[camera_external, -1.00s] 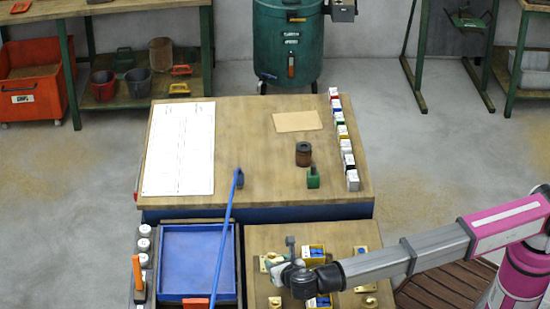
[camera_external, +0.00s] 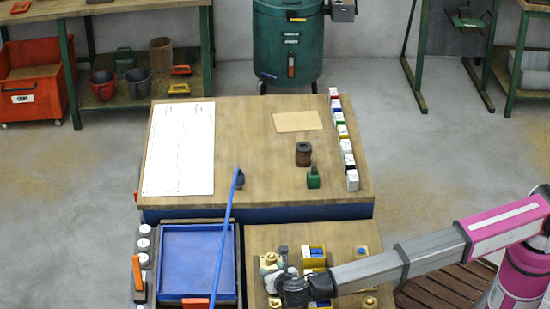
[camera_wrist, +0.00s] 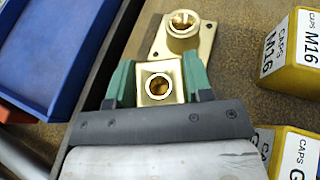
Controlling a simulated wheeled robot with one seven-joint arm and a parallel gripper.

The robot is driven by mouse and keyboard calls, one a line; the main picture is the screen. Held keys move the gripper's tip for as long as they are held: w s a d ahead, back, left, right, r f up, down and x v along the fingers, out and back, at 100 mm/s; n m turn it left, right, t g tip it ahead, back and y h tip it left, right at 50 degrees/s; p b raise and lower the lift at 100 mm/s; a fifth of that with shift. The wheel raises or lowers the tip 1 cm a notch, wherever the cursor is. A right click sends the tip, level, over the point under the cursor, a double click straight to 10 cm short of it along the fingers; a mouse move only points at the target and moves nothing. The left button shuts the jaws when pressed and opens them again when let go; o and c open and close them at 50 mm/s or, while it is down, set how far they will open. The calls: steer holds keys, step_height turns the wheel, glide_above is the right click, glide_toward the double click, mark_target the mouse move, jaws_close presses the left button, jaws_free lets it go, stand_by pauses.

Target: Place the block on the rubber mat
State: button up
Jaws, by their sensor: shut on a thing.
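The brass block (camera_wrist: 160,68), square with a round hole in its face, sits between the green fingers of my gripper (camera_wrist: 158,80) in the wrist view. The gripper is shut on it. In the external view my gripper (camera_external: 270,264) is over the left part of the near wooden table; the block is too small to make out there. A thin tan rectangle (camera_external: 298,121) lies flat on the far bench and may be the rubber mat; I cannot tell its material. It is bare and well away from my gripper.
A brass flanged piece (camera_wrist: 182,38) stands just beyond the block. Yellow cap boxes (camera_wrist: 290,50) are to the right. A blue tray (camera_external: 200,262) lies left. On the far bench are a brown cylinder (camera_external: 303,154), a green item (camera_external: 313,178), a white sheet (camera_external: 180,148) and a row of small boxes.

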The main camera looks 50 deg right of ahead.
steer(key=o, duration=1.3)
steer(key=shift+r, duration=0.1)
steer(key=v, duration=1.2)
